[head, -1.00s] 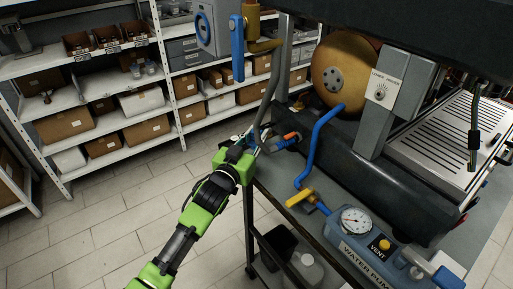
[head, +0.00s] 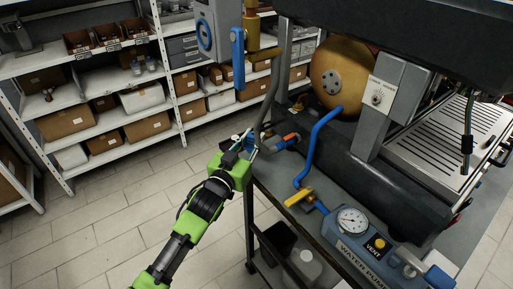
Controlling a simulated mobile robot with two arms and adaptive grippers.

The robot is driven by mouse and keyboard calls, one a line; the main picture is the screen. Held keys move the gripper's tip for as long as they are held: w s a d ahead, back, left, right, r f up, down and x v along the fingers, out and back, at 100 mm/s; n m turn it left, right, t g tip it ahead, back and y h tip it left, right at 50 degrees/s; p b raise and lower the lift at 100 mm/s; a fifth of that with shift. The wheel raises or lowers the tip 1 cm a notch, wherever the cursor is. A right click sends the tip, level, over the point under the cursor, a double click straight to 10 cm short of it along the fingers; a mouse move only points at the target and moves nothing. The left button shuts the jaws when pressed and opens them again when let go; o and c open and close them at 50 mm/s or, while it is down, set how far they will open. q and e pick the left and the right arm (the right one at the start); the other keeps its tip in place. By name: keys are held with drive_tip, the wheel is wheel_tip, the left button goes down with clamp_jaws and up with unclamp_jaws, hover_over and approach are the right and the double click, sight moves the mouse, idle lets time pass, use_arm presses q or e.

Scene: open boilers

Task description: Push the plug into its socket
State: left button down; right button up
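My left gripper (head: 246,147) is at the near left edge of the machine's cart, at the end of my green and black arm. Its fingers are small and partly hidden, so I cannot tell how far apart they are. A small blue piece (head: 250,141) shows at its fingertips, by the lower end of a thick grey hose or cable (head: 268,113). I cannot tell whether this is the plug or whether it is held. A blue and orange fitting (head: 286,140) lies just right of the fingertips. I cannot clearly make out the socket. My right gripper is not in view.
The boiler's brass end (head: 340,79) and a blue pipe (head: 316,142) stand to the right. A yellow-handled valve (head: 300,197) and the water pump with gauge (head: 353,220) are on the cart's front. Shelves with boxes (head: 66,122) stand behind; floor at left is clear.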

sight(251, 141)
use_arm(q)
drive_tip(key=shift+p+v, duration=1.25)
drive_tip(key=shift+v, duration=1.1)
drive_tip(key=shift+s+a, duration=0.1)
drive_tip(key=shift+s, duration=0.15)
drive_tip(key=shift+s, duration=0.15)
